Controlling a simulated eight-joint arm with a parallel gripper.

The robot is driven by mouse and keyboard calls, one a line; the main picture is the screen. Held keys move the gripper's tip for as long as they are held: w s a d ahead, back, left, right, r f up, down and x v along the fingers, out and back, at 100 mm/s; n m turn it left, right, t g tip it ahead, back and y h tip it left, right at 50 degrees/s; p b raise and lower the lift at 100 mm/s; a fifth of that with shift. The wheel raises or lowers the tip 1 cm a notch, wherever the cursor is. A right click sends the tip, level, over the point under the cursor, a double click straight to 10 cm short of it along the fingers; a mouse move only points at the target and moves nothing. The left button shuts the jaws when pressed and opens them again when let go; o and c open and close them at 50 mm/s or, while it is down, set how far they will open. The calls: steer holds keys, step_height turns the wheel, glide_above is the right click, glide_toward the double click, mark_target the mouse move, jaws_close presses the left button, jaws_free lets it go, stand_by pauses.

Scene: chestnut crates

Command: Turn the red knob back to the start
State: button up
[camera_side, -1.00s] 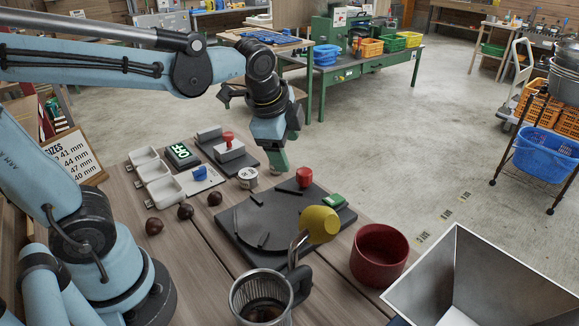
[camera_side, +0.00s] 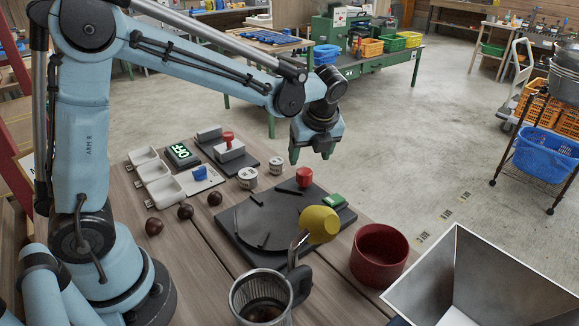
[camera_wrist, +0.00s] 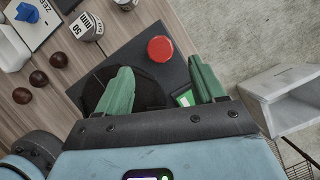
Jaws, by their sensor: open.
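The red knob (camera_side: 304,176) stands at the back edge of a dark plate (camera_side: 262,250) on the wooden table. In the wrist view the red knob (camera_wrist: 160,49) shows from above as a round disc, ahead of the fingers and between their lines. My gripper (camera_side: 311,157) is above the table, higher than the knob and slightly behind it in the side view. In the wrist view my gripper (camera_wrist: 160,82) has two green fingers set wide apart with nothing between them. Any mark showing the knob's angle is too small to tell.
A dark red bowl (camera_side: 378,255), mesh basket (camera_side: 262,297) and metal hopper (camera_side: 480,285) stand in front and right.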

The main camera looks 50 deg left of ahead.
mark_target(305, 172)
steer(key=x, duration=0.7)
steer(key=c, duration=1)
steer(key=shift+c, duration=0.2)
